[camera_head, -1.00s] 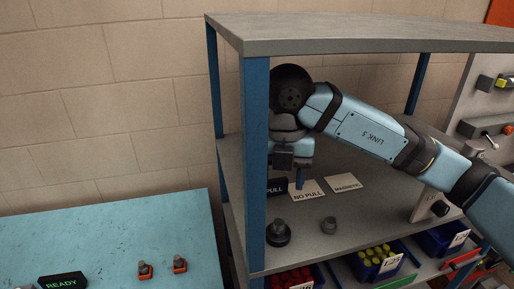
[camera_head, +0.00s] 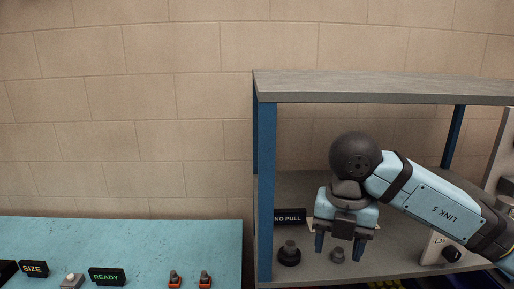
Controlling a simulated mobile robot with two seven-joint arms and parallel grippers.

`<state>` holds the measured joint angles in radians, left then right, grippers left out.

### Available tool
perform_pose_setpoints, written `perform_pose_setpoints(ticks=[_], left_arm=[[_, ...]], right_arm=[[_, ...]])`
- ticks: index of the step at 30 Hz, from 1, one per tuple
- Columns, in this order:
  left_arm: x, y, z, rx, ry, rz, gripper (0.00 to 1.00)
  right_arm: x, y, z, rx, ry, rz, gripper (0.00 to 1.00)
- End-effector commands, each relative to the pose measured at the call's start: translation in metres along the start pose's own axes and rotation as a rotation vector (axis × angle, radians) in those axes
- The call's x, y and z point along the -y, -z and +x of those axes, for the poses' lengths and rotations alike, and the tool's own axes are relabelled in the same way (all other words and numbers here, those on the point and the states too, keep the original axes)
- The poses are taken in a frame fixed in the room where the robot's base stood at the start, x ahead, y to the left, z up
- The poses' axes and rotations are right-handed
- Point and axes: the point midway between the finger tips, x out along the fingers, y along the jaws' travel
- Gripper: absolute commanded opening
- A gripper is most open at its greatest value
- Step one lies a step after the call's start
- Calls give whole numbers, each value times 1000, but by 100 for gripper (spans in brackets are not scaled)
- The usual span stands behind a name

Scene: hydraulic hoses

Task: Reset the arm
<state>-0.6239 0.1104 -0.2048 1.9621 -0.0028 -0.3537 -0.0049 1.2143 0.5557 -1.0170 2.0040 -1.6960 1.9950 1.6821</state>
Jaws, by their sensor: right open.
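My right arm comes in from the right and reaches into the shelf unit (camera_head: 264,200). My right gripper (camera_head: 339,255) points down over the shelf board, open, with its two blue fingers apart. A small grey fitting (camera_head: 338,256) shows between the fingers in the picture; I cannot tell whether it is at their depth. A dark round-based fitting (camera_head: 289,252) stands left of the gripper. My left gripper is not in view.
The shelf's top board (camera_head: 380,88) is above the arm, and a blue post stands to its left. A "NO PULL" sign (camera_head: 289,216) stands behind. A blue table (camera_head: 130,240) at left holds a "READY" sign (camera_head: 107,277) and orange-based fittings (camera_head: 205,280).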

Motion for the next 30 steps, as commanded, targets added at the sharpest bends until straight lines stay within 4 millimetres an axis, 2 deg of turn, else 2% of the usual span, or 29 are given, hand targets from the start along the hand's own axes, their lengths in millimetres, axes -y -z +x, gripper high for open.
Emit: perform_pose_setpoints(ticks=[1,3,9,11,15,17,20,24,26,29,30], left_arm=[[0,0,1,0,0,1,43],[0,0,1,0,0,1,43],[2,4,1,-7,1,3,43],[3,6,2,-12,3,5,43],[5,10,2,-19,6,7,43],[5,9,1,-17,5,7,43],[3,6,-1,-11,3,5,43],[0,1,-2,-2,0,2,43],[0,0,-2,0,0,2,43],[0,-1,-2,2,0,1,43],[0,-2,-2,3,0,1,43]], right_arm=[[-9,12,15,-79,-47,-49,56],[-20,26,26,-169,-119,-107,56],[-52,72,50,-445,-383,-252,56],[-62,87,54,-541,-493,-285,56],[-84,119,55,-780,-829,-313,56],[-92,127,51,-873,-1002,-288,56],[-99,126,46,-989,-1288,-186,56],[-96,103,51,-1063,-1656,85,56],[-91,88,61,-1061,-1788,245,56],[-75,60,92,-1013,-1955,559,56],[-66,50,110,-980,-1997,698,56]])
